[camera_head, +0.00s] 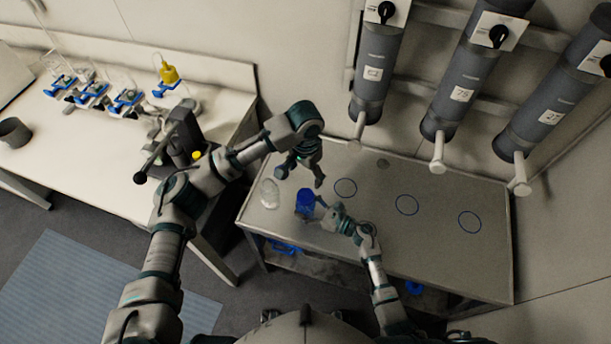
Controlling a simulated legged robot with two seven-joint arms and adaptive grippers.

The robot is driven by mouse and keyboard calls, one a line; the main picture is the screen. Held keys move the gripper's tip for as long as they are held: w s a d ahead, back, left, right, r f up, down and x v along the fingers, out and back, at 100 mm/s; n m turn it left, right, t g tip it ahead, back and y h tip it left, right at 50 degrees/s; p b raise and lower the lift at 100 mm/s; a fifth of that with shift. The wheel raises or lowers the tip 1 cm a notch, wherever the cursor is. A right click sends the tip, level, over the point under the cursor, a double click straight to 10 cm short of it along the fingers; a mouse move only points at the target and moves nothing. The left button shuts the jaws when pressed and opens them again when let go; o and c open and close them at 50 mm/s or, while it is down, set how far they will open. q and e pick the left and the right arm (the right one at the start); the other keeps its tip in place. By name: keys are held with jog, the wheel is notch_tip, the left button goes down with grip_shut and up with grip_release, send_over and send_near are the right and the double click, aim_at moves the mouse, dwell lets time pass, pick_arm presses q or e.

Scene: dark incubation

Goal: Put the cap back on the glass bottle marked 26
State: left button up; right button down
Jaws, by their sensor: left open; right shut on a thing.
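A blue cylindrical object (305,201) is over the left part of the grey table; I cannot tell whether it is the cap or a capped bottle. My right gripper (322,206) is at its right side and shut on it. My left gripper (300,180) is open and empty, just above and behind the blue object, fingers pointing down. A clear glass object (269,194) is on the table to the left of the blue object, apart from both grippers. I can read no number 26 on either object.
The grey table (440,240) has several blue rings, including one (407,205) right of centre; its right half is clear. Grey cylinders (461,88) with nozzles hang over its back edge. A white bench (60,150) at left holds blue stands and a yellow flask (168,74).

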jog(key=shift+c, duration=0.3)
grip_release()
jog(key=shift+d, duration=0.1)
jog(key=v, duration=1.2)
